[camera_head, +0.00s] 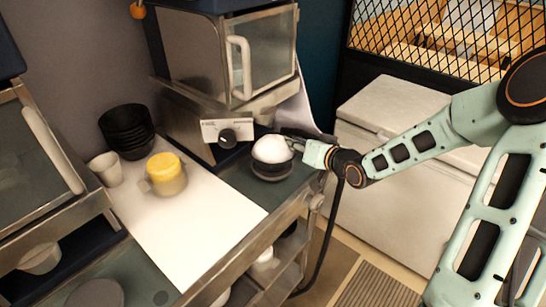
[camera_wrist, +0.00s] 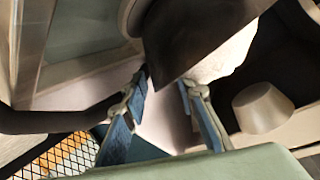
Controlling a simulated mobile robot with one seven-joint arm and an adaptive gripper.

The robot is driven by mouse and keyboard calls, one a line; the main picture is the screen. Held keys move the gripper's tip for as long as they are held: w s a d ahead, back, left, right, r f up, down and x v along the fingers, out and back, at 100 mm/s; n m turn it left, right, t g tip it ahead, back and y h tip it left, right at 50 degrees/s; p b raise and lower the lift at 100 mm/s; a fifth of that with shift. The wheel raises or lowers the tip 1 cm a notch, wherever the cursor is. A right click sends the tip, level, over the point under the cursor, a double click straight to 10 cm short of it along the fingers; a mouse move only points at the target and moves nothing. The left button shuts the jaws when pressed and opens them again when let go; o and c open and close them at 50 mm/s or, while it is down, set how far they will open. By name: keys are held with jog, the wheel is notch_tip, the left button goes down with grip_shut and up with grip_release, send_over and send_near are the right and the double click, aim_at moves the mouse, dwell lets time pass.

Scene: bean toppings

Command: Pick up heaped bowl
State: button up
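The heaped bowl is a dark bowl (camera_head: 271,169) with a rounded white heap (camera_head: 271,149) on top. It stands upright on the grey counter near its right edge, in front of the oven-like appliance. My gripper (camera_head: 299,143) is at the right side of the bowl, close to its rim. In the wrist view my gripper (camera_wrist: 165,82) has its two blue fingers apart. A large dark curved surface (camera_wrist: 190,35), seemingly the bowl, reaches down to the gap between the fingertips. Whether the fingers touch it, I cannot tell.
An oven-like appliance (camera_head: 232,65) stands behind the bowl. Stacked black bowls (camera_head: 127,133), a white cup (camera_head: 105,169) and a yellow-topped container (camera_head: 165,174) stand to the left. A bare white sheet (camera_head: 195,228) covers the counter's middle. A white chest (camera_head: 385,190) stands to the right.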

grip_shut()
jog(key=shift+a+r, duration=0.1)
jog(key=shift+r, duration=0.15)
dwell(0.6)
